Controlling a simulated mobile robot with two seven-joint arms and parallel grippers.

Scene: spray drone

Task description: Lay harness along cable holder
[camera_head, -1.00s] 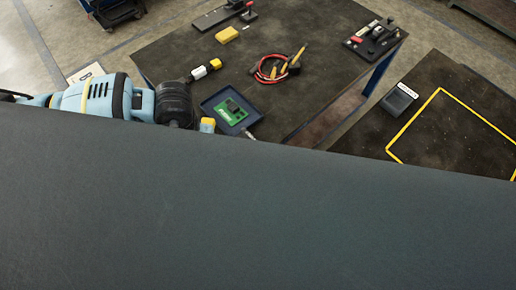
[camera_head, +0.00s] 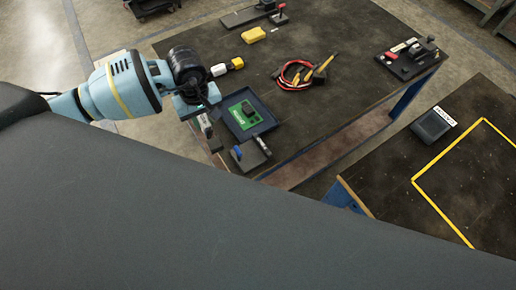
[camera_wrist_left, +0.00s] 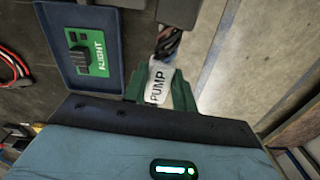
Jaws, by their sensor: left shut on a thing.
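My left gripper (camera_head: 206,128) hangs at the near left edge of the dark table (camera_head: 345,45), beside a blue tray. In the left wrist view, its green fingers (camera_wrist_left: 159,88) are shut on a white piece labelled PUMP (camera_wrist_left: 157,84). Dark twisted wires (camera_wrist_left: 168,42) run from this piece, so it looks like the harness end. The rest of the harness is hidden or too small to follow. I cannot clearly pick out the cable holder. My right gripper is in neither view.
The blue tray (camera_head: 229,123) holds a green board (camera_head: 245,112), also seen in the left wrist view (camera_wrist_left: 92,57). A dark block with a blue part (camera_head: 251,154) sits at the near edge. Red and black cables (camera_head: 292,77), a yellow block (camera_head: 253,35) and a white-yellow piece (camera_head: 226,67) lie farther back.

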